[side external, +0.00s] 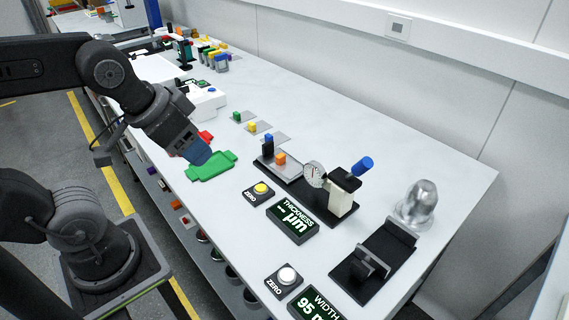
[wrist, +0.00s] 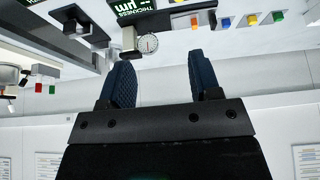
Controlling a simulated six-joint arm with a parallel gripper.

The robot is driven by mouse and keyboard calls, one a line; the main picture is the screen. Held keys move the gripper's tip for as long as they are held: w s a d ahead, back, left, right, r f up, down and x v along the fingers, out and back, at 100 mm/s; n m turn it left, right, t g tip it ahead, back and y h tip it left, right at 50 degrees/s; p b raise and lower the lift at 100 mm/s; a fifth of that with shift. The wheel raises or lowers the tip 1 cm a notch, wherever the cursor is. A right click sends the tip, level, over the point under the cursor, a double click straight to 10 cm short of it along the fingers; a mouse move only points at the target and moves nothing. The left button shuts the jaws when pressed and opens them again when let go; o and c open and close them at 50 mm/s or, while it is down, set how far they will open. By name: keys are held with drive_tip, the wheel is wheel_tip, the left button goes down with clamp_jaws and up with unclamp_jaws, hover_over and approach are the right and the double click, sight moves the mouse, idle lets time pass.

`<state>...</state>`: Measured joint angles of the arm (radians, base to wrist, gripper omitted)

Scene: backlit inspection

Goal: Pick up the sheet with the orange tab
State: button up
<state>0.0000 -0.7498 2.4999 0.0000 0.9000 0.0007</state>
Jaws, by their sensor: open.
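The sheet with the orange tab (side external: 290,170) is a small grey plate lying on the black base of the thickness gauge (side external: 341,196), on the side away from the dial's stand. Its orange tab (side external: 281,159) stands up from it, and also shows near the top of the wrist view (wrist: 194,21). My gripper (side external: 201,158) is to the left of the sheet, over the green holder, apart from the sheet. In the wrist view its two blue fingers (wrist: 163,80) are spread with nothing between them.
A green holder (side external: 211,166) lies below my gripper. Sheets with green (side external: 237,116), yellow (side external: 252,127) and blue (side external: 269,138) tabs lie in a row behind. The dial (side external: 314,174), thickness display (side external: 293,222) and yellow zero button (side external: 261,188) are close by.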

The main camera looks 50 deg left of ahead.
drive_tip(key=w+a+r+m+g, duration=0.1)
drive_tip(key=w+r+m, duration=0.1)
drive_tip(key=w+m, duration=0.35)
drive_tip(key=m+g, duration=0.5)
drive_tip(key=m, duration=0.7)
hover_over(282, 156)
wheel_tip(282, 156, down, 10)
drive_tip(key=shift+n, duration=0.25)
wheel_tip(282, 156, down, 13)
drive_tip(key=c, duration=1)
drive_tip(key=shift+r, duration=0.1)
